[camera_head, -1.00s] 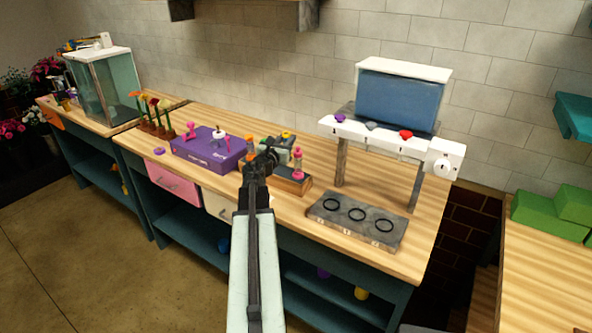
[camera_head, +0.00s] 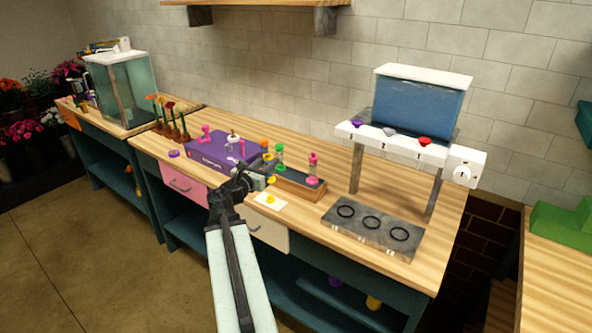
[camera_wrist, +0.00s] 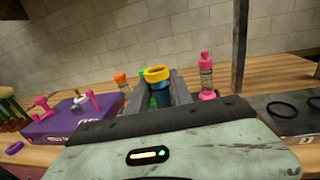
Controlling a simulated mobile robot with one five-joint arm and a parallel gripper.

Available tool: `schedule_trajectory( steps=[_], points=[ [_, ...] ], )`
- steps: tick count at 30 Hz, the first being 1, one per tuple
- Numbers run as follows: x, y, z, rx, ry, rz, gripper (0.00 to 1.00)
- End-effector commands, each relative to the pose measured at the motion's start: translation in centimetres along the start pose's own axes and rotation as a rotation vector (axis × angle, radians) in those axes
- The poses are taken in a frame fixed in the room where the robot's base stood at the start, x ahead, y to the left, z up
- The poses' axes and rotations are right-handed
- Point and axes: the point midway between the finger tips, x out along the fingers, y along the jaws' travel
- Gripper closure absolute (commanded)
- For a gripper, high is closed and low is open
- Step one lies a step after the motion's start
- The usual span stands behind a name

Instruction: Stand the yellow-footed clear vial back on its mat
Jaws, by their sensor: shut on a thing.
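My gripper (camera_head: 264,172) is shut on the clear vial, over the front of the bench. The vial's yellow ring (camera_wrist: 157,74) stands up between the jaws in the wrist view, with its bluish clear tube (camera_wrist: 162,97) below. In the head view its yellow top (camera_head: 269,157) shows just above the jaws, and the vial looks roughly upright. A small white mat (camera_head: 260,204) lies below the gripper. A yellow round shape (camera_head: 270,198) shows at the mat; I cannot tell whether it is the vial's foot, or whether the vial touches the mat. My jaws hide the vial's middle.
A wooden rack (camera_head: 305,193) with a pink vial (camera_head: 313,170) and a green vial (camera_head: 280,157) stands close behind. A purple box (camera_head: 215,152) is to the left. A grey plate with rings (camera_head: 372,230) and a dispenser stand (camera_head: 356,170) are right.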

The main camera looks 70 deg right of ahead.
Motion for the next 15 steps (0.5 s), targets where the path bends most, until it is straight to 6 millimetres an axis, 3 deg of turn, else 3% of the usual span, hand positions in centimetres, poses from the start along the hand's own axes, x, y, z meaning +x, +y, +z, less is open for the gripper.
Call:
schedule_trajectory(
  steps=[3,9,15],
  points=[
    [3.9,-0.7,-0.5,-0.001,-0.001,-0.004,1.00],
    [9.7,-1.9,-1.0,-0.001,-0.001,-0.002,1.00],
    [12.7,-2.6,-1.2,-0.001,0.000,0.000,1.00]
  ],
)
